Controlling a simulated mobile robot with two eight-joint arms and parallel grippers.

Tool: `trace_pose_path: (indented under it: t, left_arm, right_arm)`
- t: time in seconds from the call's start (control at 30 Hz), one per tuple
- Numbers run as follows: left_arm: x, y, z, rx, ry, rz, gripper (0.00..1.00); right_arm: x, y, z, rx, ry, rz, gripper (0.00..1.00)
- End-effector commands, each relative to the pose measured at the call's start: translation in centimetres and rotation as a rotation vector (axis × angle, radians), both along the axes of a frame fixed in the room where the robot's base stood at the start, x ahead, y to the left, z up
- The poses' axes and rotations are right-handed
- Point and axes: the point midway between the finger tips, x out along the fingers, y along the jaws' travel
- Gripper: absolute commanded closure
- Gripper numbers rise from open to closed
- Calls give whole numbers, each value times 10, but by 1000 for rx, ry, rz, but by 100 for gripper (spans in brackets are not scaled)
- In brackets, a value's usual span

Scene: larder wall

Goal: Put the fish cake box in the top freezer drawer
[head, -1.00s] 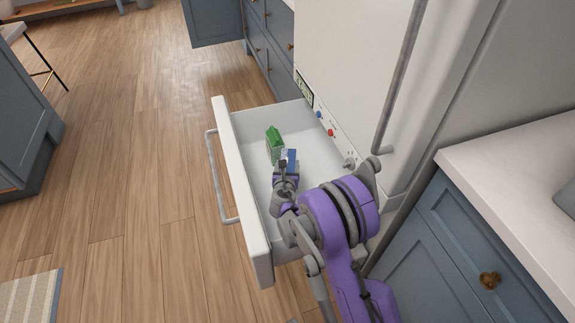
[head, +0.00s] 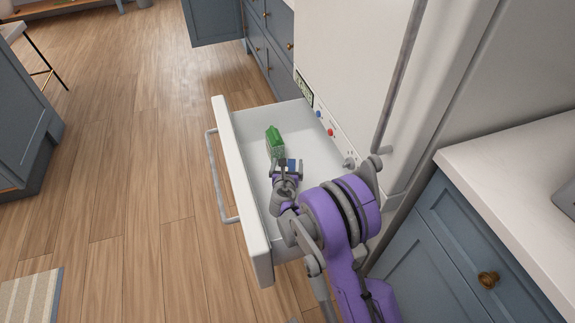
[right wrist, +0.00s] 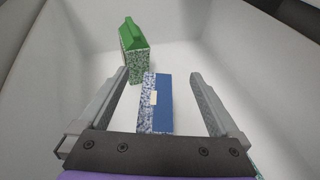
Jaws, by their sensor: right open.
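The open white drawer (head: 248,190) is pulled out low in the freezer. A blue box with a speckled side, which I take as the fish cake box (head: 292,164), is inside it; its label cannot be read. My right gripper (head: 286,164) is down in the drawer and open. In the right wrist view the blue box (right wrist: 158,105) lies between the spread fingers (right wrist: 158,76), with gaps on both sides. In the head view the gripper hides part of the box. My left gripper is not in view.
A green carton (head: 274,141) with a gabled top stands in the drawer, just beyond the blue box. The freezer's upper door (head: 350,70) is shut above. A counter (head: 515,165) stands at the right.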

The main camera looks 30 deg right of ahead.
Motion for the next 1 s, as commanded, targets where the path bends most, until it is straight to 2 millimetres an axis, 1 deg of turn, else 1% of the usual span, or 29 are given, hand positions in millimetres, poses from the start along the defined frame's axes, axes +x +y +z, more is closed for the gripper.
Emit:
trace_pose_path:
  t: [0.03, 0.2, 0.4, 0.5, 0.7, 0.77, 0.87, 0.97, 1.0]
  left_arm:
    - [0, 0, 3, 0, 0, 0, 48]
    - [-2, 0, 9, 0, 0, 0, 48]
    - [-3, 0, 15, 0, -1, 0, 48]
    - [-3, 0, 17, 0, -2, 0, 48]
    - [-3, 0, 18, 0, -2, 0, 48]
    - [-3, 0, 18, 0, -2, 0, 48]
    - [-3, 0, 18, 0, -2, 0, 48]
    - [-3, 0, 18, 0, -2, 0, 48]
    - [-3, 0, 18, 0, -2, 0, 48]
  right_arm:
    - [-9, 8, 4, 0, 1, 2, 2]
    - [-39, 30, 18, 1, 1, 3, 2]
    - [-70, 52, 31, 0, 0, 3, 2]
    - [-80, 59, 35, 1, 0, 2, 2]
    - [-91, 65, 42, 29, -10, -13, 2]
    - [-96, 66, 46, 80, -26, -39, 2]
    - [-110, 67, 58, 252, -85, -130, 2]
    - [-137, 71, 75, 530, -177, -294, 2]
    - [-150, 74, 80, 645, -215, -368, 2]
